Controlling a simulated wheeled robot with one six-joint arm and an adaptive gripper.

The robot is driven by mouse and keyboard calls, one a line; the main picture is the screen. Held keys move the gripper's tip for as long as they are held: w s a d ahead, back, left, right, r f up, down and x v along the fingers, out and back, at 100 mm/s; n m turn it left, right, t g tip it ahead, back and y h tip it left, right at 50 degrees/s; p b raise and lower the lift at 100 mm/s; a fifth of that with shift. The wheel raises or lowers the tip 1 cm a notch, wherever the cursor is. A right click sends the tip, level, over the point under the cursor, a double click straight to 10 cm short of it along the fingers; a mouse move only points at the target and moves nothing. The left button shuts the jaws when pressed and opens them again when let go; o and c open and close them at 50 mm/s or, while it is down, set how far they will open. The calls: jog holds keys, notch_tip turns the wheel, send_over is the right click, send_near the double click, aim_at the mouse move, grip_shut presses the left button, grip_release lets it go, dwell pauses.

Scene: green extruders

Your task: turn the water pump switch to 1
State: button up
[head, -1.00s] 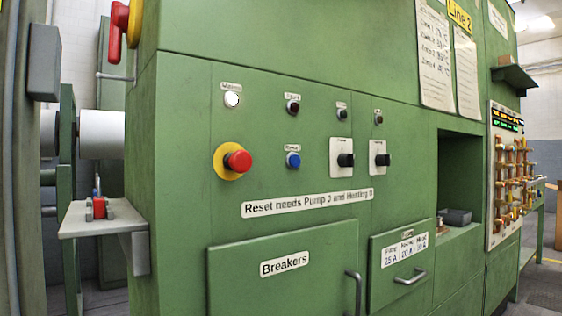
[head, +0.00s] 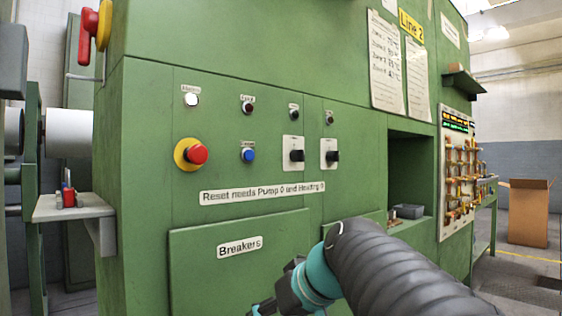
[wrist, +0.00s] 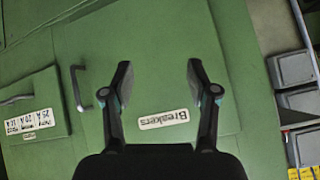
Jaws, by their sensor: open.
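Two black rotary switches on white plates, the left switch (head: 296,155) and the right switch (head: 332,156), sit side by side on the green panel in the head view. Their small labels are too blurred to read, so I cannot tell which is the water pump switch. Both knobs look roughly level. My gripper (wrist: 160,82) is open and empty in the wrist view, facing the Breakers door (wrist: 225,60). In the head view only part of it shows at the bottom edge, below and left of the switches. The wrist view does not show the switches.
A red emergency button (head: 197,154) and a blue button (head: 248,155) are left of the switches. A sign (head: 262,193) reads "Reset needs Pump 0 and Heating 0". A small shelf (head: 72,208) juts out at left.

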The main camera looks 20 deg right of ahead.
jog(key=w+d+r+n+t+y+b, duration=0.1)
jog(key=w+d+r+t, duration=0.1)
jog(key=w+d+r, duration=0.4)
jog(key=w+d+r+n+t, duration=0.1)
jog(key=w+d+r+t, duration=0.2)
jog(key=r, duration=0.5)
jog(key=n+t+y, duration=0.1)
jog(key=n+t, duration=0.2)
jog(key=t, duration=0.1)
send_near(304, 155)
jog(key=p+x, duration=0.2)
jog(key=x, duration=0.8)
jog(key=shift+w+a, duration=0.15)
grip_shut()
